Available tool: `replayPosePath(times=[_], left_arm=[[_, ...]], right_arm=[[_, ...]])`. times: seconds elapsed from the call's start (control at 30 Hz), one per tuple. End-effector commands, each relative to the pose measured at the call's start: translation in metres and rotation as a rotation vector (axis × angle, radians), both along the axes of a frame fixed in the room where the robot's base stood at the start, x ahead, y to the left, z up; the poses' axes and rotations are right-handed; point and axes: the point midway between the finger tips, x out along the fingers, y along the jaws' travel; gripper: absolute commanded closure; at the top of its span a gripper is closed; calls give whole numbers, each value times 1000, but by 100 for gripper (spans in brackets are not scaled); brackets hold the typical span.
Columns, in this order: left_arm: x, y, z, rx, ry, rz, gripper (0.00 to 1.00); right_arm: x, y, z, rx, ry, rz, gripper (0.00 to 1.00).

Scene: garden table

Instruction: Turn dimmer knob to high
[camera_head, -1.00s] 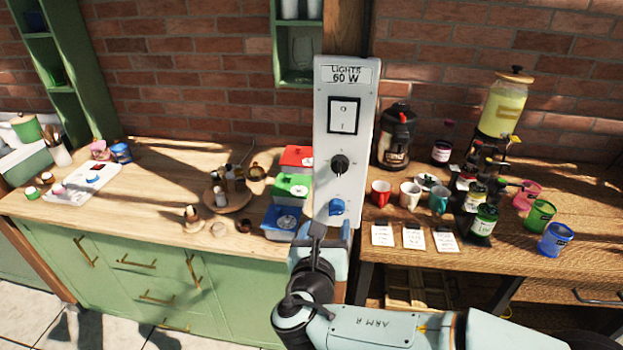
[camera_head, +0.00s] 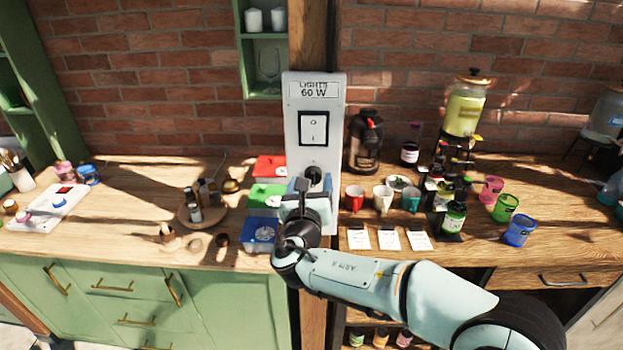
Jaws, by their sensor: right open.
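The white light panel (camera_head: 304,97) stands upright on the wooden post and reads "LIGHTS 60 W". It carries a rocker switch (camera_head: 313,130) in its upper half. The black dimmer knob (camera_head: 314,173) sits below the switch, its lower part partly hidden by my gripper. My right gripper (camera_head: 304,186) is in front of the panel at the knob, reaching up from below. It is open; I cannot tell whether its fingers touch the knob. The blue knob at the panel's bottom is hidden behind my gripper and arm. My left gripper is not in view.
Red, green and blue boxes (camera_head: 262,232) stand close to the panel's left. Red, white and teal mugs (camera_head: 355,198) stand close to its right, with cards (camera_head: 389,240) in front. A coffee maker (camera_head: 366,145) and drink dispenser (camera_head: 465,107) stand behind. The left counter has some free room.

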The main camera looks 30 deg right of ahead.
Motion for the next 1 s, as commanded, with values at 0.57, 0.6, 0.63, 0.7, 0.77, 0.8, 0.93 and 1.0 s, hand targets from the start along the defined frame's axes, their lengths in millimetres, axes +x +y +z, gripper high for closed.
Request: replayPosePath(times=[0.57, 0.6, 0.63, 0.7, 0.77, 0.8, 0.93, 1.0], left_arm=[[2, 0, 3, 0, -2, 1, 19], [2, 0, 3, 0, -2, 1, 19], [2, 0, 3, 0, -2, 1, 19], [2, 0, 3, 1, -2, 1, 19], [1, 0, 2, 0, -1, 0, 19], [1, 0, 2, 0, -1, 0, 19], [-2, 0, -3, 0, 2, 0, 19], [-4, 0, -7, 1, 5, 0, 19]], right_arm=[[9, -6, -1, 1, 0, 0, 78], [9, -6, -1, 1, 0, 0, 88], [8, -6, -1, 1, 0, 0, 88], [8, -6, -1, 1, 0, 0, 88], [8, -6, -1, 3, -1, 0, 88], [8, -6, -1, 6, -3, 0, 88], [8, -6, -2, 29, -17, 0, 88], [8, -6, -2, 52, -31, 0, 88]])
